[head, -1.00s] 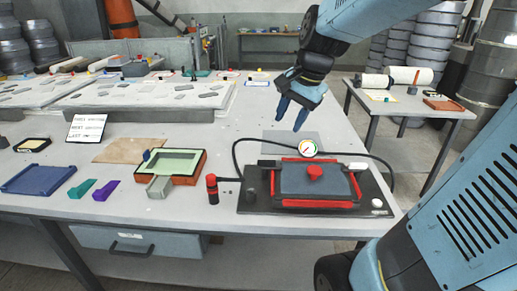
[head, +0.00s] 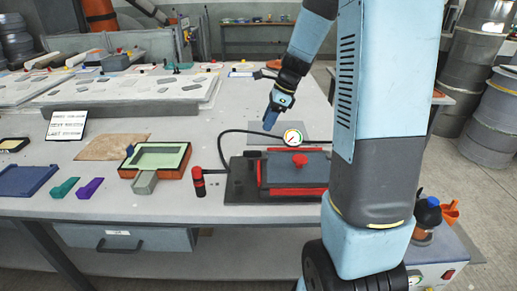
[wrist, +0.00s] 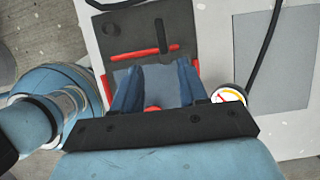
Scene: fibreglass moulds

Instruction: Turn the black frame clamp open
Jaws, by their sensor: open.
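The black frame clamp is a dark bar (wrist: 161,37) at one end of the red frame (wrist: 140,54) in the wrist view, lying across the frame's edge. In the head view the black clamp (head: 252,154) shows small at the frame's left end. The frame surrounds a blue-grey plate (head: 280,174) with a red knob (head: 299,160) on top. My gripper (head: 270,119) hangs above and behind the frame in the head view. In the wrist view my gripper (wrist: 158,72) is open and empty, its blue fingers apart over the plate, short of the clamp. My arm hides the frame's right end.
A round gauge (head: 293,136) with a black hose (head: 222,146) stands behind the frame. A red-and-black cylinder (head: 198,182) is to its left. An orange-rimmed mould (head: 157,160) lies farther left. The bench behind the frame is mostly clear.

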